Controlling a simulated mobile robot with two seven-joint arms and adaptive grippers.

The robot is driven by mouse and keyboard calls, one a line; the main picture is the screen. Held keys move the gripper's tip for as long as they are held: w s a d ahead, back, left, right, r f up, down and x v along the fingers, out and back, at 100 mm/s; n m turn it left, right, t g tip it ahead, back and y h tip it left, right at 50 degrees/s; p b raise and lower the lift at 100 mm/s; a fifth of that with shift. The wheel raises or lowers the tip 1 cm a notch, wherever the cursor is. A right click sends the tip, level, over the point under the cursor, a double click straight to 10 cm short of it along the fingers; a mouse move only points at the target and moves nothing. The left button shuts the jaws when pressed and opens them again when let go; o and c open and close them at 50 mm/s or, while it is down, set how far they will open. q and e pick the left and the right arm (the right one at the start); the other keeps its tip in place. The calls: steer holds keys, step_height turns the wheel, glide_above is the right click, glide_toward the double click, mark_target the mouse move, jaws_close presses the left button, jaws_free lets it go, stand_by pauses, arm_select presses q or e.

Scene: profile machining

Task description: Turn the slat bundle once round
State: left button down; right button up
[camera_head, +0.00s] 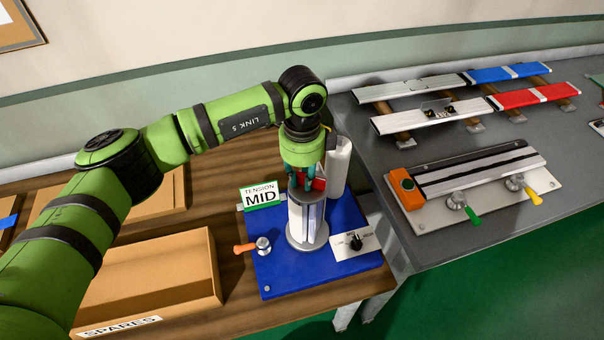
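The slat bundle (306,222), pale grey and white upright slats, stands on a round grey turntable (306,244) on a blue base plate (285,275). My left gripper (306,184) points down right over the top of the bundle. Its teal fingers are small and partly hidden, and a red part (319,184) shows beside them. I cannot tell whether the fingers are closed on the bundle top. A white upright roll (340,166) stands behind, partly hidden by the gripper. My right gripper is not in view.
A green "TENSION MID" sign (261,195), an orange-handled lever (258,246) and a knob panel (355,242) are on the base. An open spares box (150,276) lies left. The grey bench (440,130) at right carries profiles and a clamp fixture (475,180).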

arm_select(q)
steer(key=shift+f+m+b, duration=0.1)
steer(key=shift+m+b, duration=0.2)
steer(key=shift+b, duration=0.25)
steer(key=m+b, duration=0.2)
steer(key=b, duration=0.1)
steer(key=m+b, duration=0.3)
steer(key=w+m+b, duration=0.1)
steer(key=m+b, duration=0.2)
steer(key=b, duration=0.1)
steer(key=shift+d+f, duration=0.1)
steer(key=shift+d, duration=0.1)
steer(key=m+b, duration=0.2)
steer(key=shift+w+d+m, duration=0.15)
steer(key=shift+m, duration=0.25)
steer(key=m+b, duration=0.1)
steer(key=m, duration=0.1)
steer(key=shift+d+m+b, duration=0.15)
steer(key=shift+m+b, duration=0.15)
steer(key=m, duration=0.2)
steer(key=m+b, duration=0.1)
steer(key=shift+w+d+r+m, duration=0.15)
steer(key=shift+d+r+m, duration=0.05)
steer(key=shift+r+m, duration=0.1)
steer(key=m, duration=0.3)
steer(key=shift+d+m+b, duration=0.2)
steer(key=shift+m+b, duration=0.1)
steer(key=shift+d+m, duration=0.2)
steer(key=shift+m, duration=1.5)
